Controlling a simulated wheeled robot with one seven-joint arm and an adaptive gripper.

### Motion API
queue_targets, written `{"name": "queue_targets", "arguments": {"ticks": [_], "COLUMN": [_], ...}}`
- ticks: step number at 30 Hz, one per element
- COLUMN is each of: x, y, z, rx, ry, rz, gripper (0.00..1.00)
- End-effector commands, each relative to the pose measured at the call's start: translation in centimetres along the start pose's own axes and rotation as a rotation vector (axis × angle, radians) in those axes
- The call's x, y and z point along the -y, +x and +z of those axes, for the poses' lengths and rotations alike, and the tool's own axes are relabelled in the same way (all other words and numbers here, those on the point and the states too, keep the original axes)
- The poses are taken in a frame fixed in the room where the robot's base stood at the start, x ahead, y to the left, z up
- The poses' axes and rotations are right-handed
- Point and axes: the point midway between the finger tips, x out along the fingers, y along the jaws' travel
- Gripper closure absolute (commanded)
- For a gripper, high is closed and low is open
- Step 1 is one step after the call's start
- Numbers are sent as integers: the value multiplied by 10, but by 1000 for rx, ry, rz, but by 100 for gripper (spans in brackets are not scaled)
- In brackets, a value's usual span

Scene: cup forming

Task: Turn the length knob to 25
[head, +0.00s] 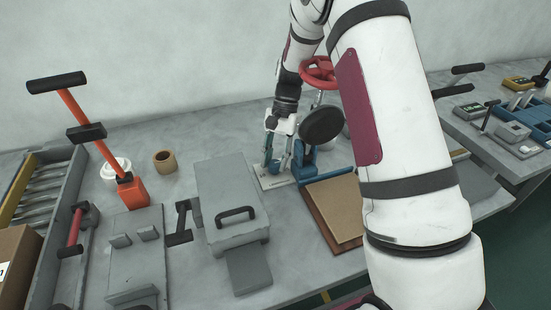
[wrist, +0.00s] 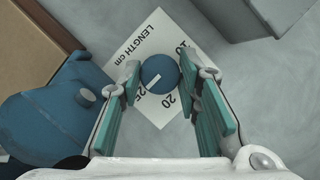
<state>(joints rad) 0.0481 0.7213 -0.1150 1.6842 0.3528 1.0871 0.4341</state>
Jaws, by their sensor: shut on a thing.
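The round blue length knob (wrist: 159,73) sits on a white dial plate (wrist: 150,42) marked "LENGTH cm" in the wrist view. A white pointer line on the knob points down and left, towards the side of the 25; the 20 is to the right of it. The upper number is partly hidden by a finger. My gripper (wrist: 159,70) has its teal-padded fingers on either side of the knob and is shut on it. In the head view my gripper (head: 278,157) points down over the pale plate (head: 272,183); the knob is hidden there.
A blue fixture (head: 306,163) stands close beside my gripper, with a red handwheel (head: 318,72) above. A brown board (head: 336,205) lies in front. A grey box with a handle (head: 228,195) stands to the left. Bare tabletop lies behind the plate.

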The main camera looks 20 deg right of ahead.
Motion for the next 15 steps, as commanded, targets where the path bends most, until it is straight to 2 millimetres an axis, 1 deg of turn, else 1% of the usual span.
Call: {"name": "queue_targets", "arguments": {"ticks": [2,3,4,12,15], "x": [0,0,0,0,0], "y": [0,0,0,0,-4], "z": [0,0,0,0,0], "rx": [1,1,1,0,-1], "ry": [1,1,1,0,0], "rz": [0,0,0,0,-1], "gripper": [97,65,61,61,61]}}
